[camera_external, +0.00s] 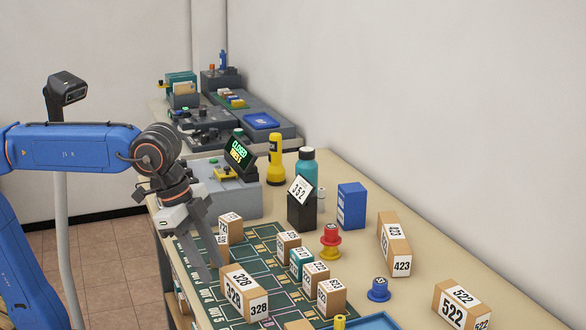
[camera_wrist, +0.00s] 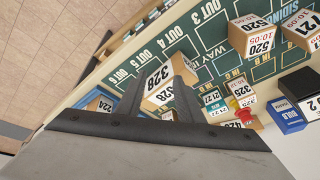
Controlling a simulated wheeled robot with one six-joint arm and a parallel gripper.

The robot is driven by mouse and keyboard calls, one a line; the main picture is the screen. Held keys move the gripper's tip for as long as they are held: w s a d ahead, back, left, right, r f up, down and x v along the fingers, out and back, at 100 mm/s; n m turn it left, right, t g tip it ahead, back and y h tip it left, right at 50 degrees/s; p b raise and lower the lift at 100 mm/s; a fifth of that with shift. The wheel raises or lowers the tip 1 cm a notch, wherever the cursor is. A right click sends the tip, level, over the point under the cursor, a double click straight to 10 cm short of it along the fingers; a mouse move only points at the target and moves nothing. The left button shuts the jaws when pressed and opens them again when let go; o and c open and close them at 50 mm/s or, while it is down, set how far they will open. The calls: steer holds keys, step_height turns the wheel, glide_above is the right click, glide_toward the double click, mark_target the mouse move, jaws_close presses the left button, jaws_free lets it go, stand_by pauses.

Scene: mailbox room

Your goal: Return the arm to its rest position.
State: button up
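My arm (camera_external: 75,146) is blue and reaches in from the left, bent down at a dark wrist. In the wrist view, a cardboard box labelled 328 (camera_wrist: 160,78) shows beyond and between the fingertips (camera_wrist: 157,70). In the external view that 328 box (camera_external: 243,292) stands on the mat to the right of the fingers, and no grip on it shows.
Several numbered boxes stand on the mat, among them one labelled 520 (camera_wrist: 256,38). A grey console with a lit sign (camera_external: 240,153) sits behind the gripper.

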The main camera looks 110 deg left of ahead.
steer(key=s+d+f, duration=0.5)
steer(key=s+f, duration=0.3)
steer(key=f, duration=0.2)
steer(key=s+d+f+t+h, duration=0.1)
steer(key=s+d+f, duration=0.5)
steer(key=s+f, duration=0.2)
step_height(320, 180, down, 2)
steer(key=shift+s+d, duration=0.15)
steer(key=shift+s, duration=0.05)
